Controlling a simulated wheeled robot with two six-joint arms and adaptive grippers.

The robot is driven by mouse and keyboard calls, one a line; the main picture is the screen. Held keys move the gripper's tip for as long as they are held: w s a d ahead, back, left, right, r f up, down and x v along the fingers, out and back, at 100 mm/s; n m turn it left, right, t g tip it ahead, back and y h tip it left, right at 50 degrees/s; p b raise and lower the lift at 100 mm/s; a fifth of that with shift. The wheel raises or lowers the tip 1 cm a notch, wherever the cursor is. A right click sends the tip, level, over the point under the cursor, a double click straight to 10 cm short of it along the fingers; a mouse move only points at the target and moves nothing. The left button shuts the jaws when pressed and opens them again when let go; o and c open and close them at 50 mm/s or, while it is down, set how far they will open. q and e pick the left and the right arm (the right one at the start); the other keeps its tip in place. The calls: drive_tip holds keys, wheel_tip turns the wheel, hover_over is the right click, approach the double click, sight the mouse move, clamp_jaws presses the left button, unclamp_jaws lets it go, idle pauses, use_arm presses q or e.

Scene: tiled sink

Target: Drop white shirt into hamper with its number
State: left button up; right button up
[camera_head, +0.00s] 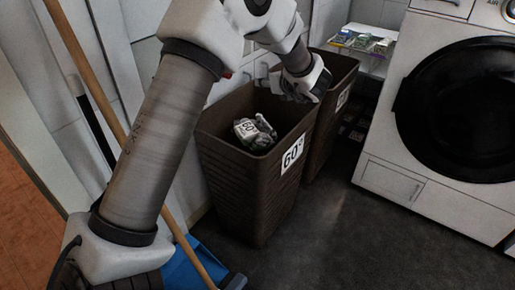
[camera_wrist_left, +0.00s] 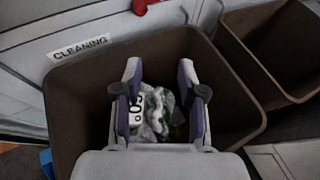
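A bundled white and grey-green cloth (camera_head: 255,133), likely the shirt, lies inside the dark brown hamper (camera_head: 245,190). The hamper has a white 60° label (camera_head: 293,153) on its side. In the left wrist view the cloth (camera_wrist_left: 158,110) shows deep in the hamper (camera_wrist_left: 75,125), with a white tag (camera_wrist_left: 136,108) whose number is hard to read. My left gripper (camera_head: 303,92) is above the hamper's right rear rim, apart from the cloth. Its two fingers (camera_wrist_left: 158,80) are spread with nothing held between them. My right gripper is not in view.
A second brown hamper (camera_head: 343,72) stands close behind, also labelled. A white washing machine (camera_head: 400,185) is at the right. A broom handle (camera_head: 85,75) and a blue dustpan (camera_head: 185,272) are at the left. A CLEANING label (camera_wrist_left: 79,47) is on the wall. Dark floor is clear in front.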

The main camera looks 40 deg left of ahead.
use_arm(q)
drive_tip(key=v, duration=1.2)
